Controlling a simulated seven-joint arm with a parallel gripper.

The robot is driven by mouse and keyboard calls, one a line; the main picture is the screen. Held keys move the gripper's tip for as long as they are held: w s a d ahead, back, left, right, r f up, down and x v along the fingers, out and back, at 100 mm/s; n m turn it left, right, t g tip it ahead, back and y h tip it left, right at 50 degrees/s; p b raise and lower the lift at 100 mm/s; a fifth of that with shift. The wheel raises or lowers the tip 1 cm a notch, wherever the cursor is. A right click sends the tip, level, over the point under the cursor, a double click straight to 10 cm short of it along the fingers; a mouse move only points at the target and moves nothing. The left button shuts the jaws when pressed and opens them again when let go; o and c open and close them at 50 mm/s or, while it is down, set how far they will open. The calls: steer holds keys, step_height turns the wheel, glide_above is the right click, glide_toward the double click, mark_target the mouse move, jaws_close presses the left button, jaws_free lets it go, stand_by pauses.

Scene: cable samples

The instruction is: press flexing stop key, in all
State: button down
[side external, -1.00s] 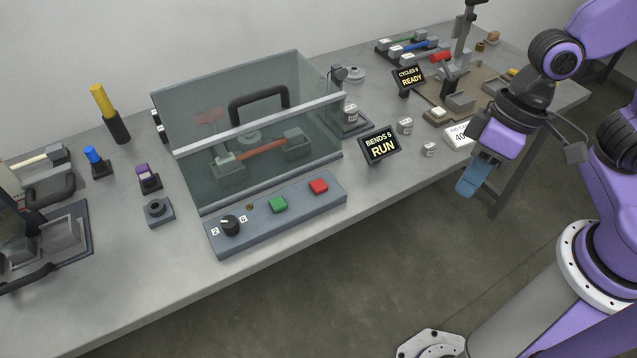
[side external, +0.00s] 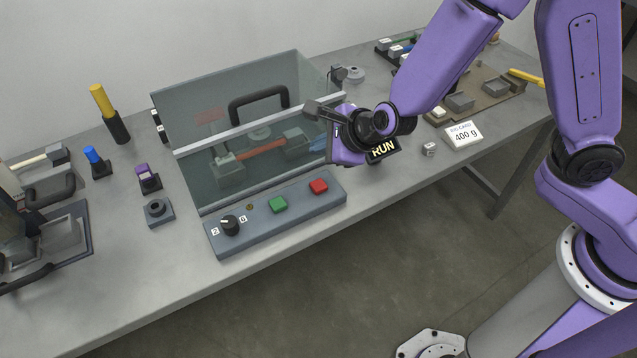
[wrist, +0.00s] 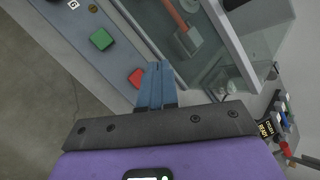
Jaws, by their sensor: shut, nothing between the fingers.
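The red key (side external: 318,187) sits at the right end of the grey control panel (side external: 235,242), with the green key (side external: 278,205) to its left. In the wrist view the red key (wrist: 136,78) lies just left of my fingertips, and the green key (wrist: 102,39) is farther up-left. My gripper (side external: 292,151) has its blue fingers together and empty, pointing left in front of the clear-walled box, above the panel. The fingers (wrist: 160,66) look apart from the red key.
The clear-walled box (side external: 205,185) with a black handle stands behind the panel; a red cable piece lies inside. A black dial (side external: 229,225) is on the panel's left. A "400 g" card (side external: 464,134) stands to the right. Front of the panel is free.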

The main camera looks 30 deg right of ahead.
mark_target(321, 188)
steer(key=shift+w+d+f+m+t+h, duration=0.25)
steer(key=shift+w+m+h, duration=0.2)
steer(key=shift+m, duration=0.45)
steer(key=shift+f, duration=4.35)
steer(key=shift+f, duration=0.95)
steer(key=shift+r, duration=0.95)
